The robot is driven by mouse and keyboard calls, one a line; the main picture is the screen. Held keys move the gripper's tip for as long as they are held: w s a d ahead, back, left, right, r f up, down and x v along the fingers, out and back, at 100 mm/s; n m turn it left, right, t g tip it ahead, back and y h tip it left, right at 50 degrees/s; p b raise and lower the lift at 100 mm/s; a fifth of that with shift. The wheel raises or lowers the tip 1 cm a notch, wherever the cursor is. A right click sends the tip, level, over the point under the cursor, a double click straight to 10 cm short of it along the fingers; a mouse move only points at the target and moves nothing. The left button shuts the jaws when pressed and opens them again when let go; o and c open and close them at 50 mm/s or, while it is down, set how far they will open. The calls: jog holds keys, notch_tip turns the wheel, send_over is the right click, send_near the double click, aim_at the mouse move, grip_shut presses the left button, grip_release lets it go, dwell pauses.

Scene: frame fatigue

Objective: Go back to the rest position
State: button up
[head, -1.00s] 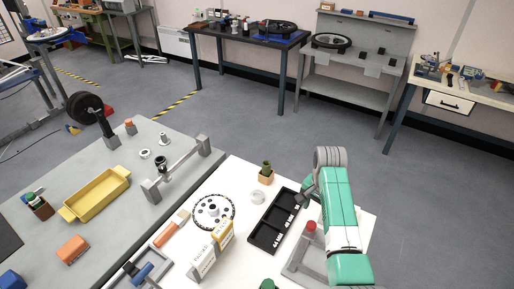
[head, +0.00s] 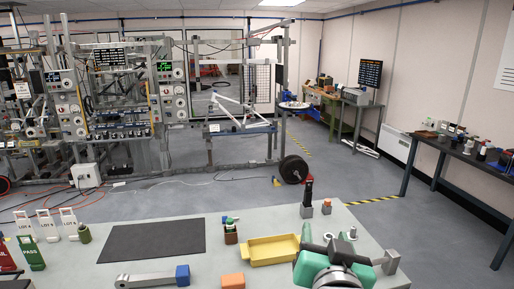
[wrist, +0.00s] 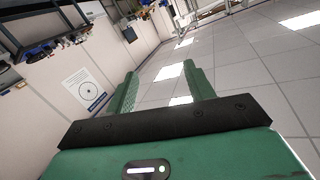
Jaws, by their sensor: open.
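My gripper shows in the wrist view (wrist: 160,88) with its two green fingers apart and nothing between them. Behind the fingers, that view holds the ceiling with its light panels and the wall, tilted. In the head view my green and grey arm stands at the lower right, over the right part of the grey workbench (head: 80,262). It hides part of the bench and of what lies there. The fingertips cannot be made out in the head view.
A yellow tray (head: 272,262), an orange block (head: 232,281), a dark mat (head: 150,241) and a blue-ended bar (head: 150,278) lie on the bench. Small stands (head: 45,225) are at the left. A test rig with a white bicycle frame (head: 240,115) stands behind.

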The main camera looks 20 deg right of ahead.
jog(key=s+a+r+n+t+y, duration=0.3)
jog(key=s+a+r+t, duration=0.2)
jog(key=s+a+r, duration=0.45)
jog(key=s+a+r+n+t+y, duration=0.4)
jog(key=a+r, duration=0.3)
jog(key=a, duration=0.6)
notch_tip(320, 180, up, 18)
jog(key=s+p, duration=0.1)
jog(key=p, duration=1.6)
jog(key=shift+s+a+r, duration=0.25)
jog(key=shift+s+a, duration=0.15)
jog(key=shift+f, duration=0.15)
